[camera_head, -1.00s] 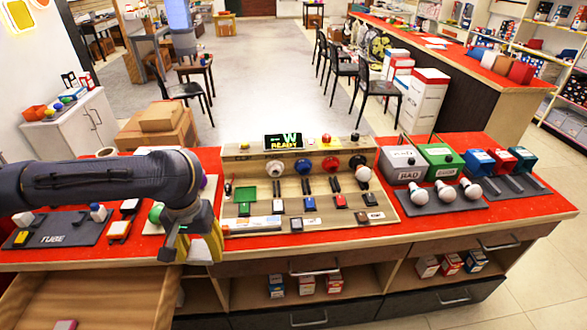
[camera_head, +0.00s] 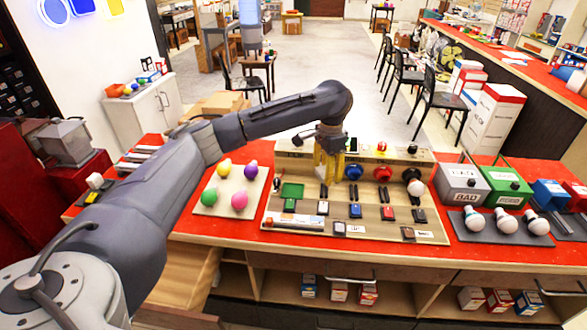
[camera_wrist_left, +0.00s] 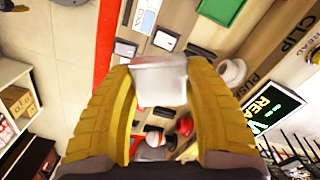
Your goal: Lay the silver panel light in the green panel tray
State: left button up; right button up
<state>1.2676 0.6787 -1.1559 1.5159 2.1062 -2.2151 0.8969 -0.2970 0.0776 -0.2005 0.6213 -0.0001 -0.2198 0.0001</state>
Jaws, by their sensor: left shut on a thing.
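My left gripper (camera_head: 327,176) is above the back left part of the wooden test board, its yellow fingers pointing down. In the left wrist view its fingers (camera_wrist_left: 158,90) are shut on a flat square silver panel light (camera_wrist_left: 160,78), held between the tips. I cannot make out the panel in the head view. The green panel tray (camera_head: 292,190) is a small green square on the left of the board, to the left of and nearer than my gripper. Part of it shows at the top of the left wrist view (camera_wrist_left: 221,9); it looks empty. My right gripper is not in view.
The wooden board (camera_head: 385,229) carries sockets, switches and a lit display (camera_wrist_left: 270,108). A pale board with coloured bulbs (camera_head: 222,208) lies left of it. A grey BAD bin (camera_head: 463,184) and a green bin (camera_head: 505,187) stand right. An open drawer (camera_head: 190,285) juts out in front.

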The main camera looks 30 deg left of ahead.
pick_arm(q)
jog(key=w+a+f+m, duration=0.3)
jog(key=w+a, duration=0.1)
jog(key=a, duration=0.4)
jog(key=m, duration=0.3)
send_over(292, 191)
notch_tip(292, 191, down, 4)
jog(key=shift+d+f, duration=0.15)
jog(key=shift+f, duration=3.5)
jog(key=shift+f, duration=0.2)
jog(key=shift+f, duration=0.45)
jog(key=o, duration=1.2)
